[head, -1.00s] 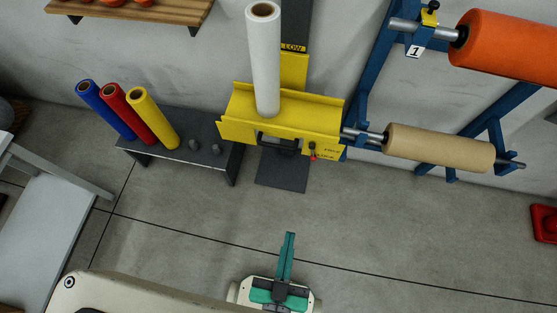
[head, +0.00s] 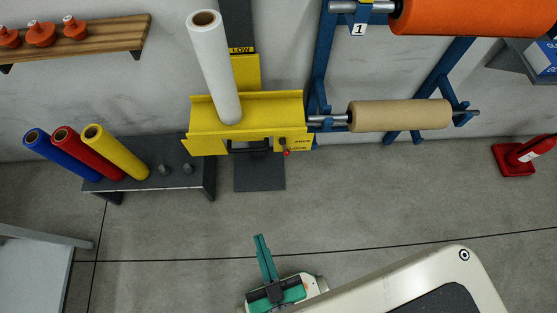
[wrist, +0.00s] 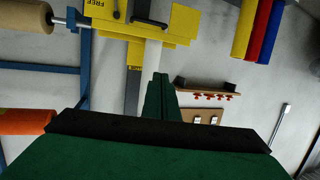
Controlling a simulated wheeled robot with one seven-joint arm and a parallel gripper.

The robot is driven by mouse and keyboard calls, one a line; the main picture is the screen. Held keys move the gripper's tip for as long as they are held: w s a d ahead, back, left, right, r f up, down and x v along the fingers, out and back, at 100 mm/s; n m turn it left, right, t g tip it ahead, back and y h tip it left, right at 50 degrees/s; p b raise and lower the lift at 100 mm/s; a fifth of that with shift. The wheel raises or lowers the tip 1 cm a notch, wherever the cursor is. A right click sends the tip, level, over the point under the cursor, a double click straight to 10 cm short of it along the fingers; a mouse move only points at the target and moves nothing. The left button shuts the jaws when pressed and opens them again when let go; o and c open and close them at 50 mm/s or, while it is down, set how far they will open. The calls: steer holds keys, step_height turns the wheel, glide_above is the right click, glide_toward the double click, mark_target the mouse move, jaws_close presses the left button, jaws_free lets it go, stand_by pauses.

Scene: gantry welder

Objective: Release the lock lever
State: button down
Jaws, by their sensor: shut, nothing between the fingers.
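The yellow trough-shaped unit (head: 205,140) stands on a dark post with a white roll (head: 214,70) resting on it. A small lever with a red knob (head: 286,152), likely the lock lever, is on its right front face beside small lettering. In the wrist view the yellow unit (wrist: 165,30) is at the top, upside down, with a label reading FREE. A dark lever-like part (wrist: 117,12) shows there near the label. My gripper (head: 259,238), with green fingers, is shut and empty over the floor, well apart from the unit. Its fingers also show in the wrist view (wrist: 161,78).
A dark bench (head: 185,178) with blue, red and yellow rolls stands left of the unit. A blue rack (head: 319,65) holds a tan roll (head: 400,116) and an orange roll (head: 470,17) at right. A red stand (head: 512,160) is far right. The floor between is clear.

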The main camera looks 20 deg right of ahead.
mark_target(285, 148)
steer(key=w+d+f+n+t+h, duration=0.1)
steer(key=w+f+n+h, duration=0.15)
steer(key=w+f, duration=0.45)
steer(key=w+d+f+n+h, duration=0.1)
steer(key=w+f+n, duration=0.25)
steer(key=f, duration=0.75)
steer(key=w+d+f+n+h, duration=0.2)
steer(key=w+d+f+n, duration=0.5)
steer(key=w+f, duration=0.3)
steer(key=w+n, duration=0.1)
steer(key=w, duration=0.2)
steer(key=shift+d+t, duration=0.2)
steer(key=shift+t, duration=0.1)
steer(key=shift+w, duration=0.15)
steer(key=w+d, duration=0.7)
steer(key=w, duration=0.1)
steer(key=shift+w, duration=0.4)
steer(key=shift+d, duration=0.1)
